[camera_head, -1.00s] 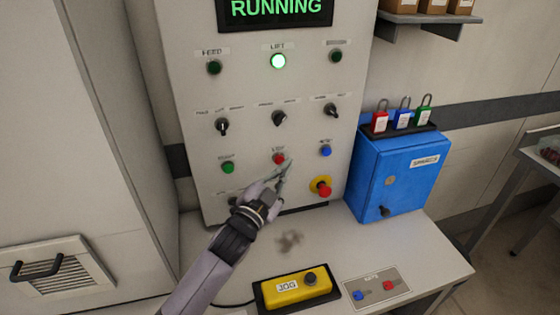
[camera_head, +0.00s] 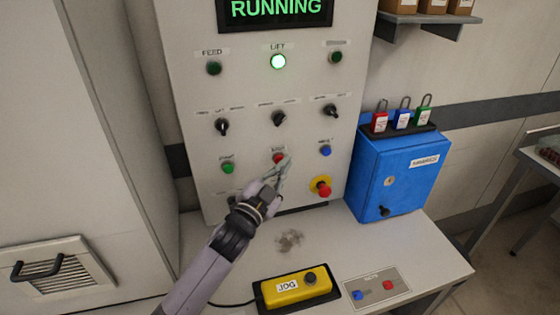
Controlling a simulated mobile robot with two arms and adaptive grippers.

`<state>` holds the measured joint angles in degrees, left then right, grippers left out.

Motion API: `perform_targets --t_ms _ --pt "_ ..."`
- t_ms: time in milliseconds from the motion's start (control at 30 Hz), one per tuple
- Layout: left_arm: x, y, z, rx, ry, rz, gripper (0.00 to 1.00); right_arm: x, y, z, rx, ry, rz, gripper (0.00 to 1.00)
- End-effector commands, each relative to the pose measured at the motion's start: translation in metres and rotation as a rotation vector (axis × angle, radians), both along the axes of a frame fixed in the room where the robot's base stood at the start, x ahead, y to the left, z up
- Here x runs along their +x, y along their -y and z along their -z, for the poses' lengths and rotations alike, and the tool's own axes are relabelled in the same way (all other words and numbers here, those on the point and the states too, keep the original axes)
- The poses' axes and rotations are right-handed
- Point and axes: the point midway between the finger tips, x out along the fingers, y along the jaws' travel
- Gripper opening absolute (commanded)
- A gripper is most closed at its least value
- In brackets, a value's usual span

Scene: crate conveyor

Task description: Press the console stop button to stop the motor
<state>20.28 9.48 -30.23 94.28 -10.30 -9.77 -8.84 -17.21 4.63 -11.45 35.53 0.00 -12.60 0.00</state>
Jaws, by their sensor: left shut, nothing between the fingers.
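The grey console (camera_head: 250,90) stands upright at the back of the bench, its display reading RUNNING (camera_head: 276,7). A green button (camera_head: 228,168) is to the left and a blue button (camera_head: 326,151) to the right. My right gripper is not in view.
A red emergency mushroom button (camera_head: 323,188) on a yellow base is close to the gripper's right. A yellow JOG box (camera_head: 297,287) and a small plate with blue and red buttons (camera_head: 377,289) lie on the bench. A blue cabinet (camera_head: 402,170) with padlocks stands at right.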

Motion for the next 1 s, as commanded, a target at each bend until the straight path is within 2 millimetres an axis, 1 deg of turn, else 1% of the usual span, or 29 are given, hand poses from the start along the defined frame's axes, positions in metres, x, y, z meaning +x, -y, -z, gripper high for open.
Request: perform_targets --t_ms 733,1000 --pt "0.0089 -0.0031 0.0 0.0 -0.001 -0.001 0.0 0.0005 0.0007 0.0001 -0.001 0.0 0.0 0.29" --pt "0.0088 -0.0032 -0.0001 0.0 0.0 -0.001 0.0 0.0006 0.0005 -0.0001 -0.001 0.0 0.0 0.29"
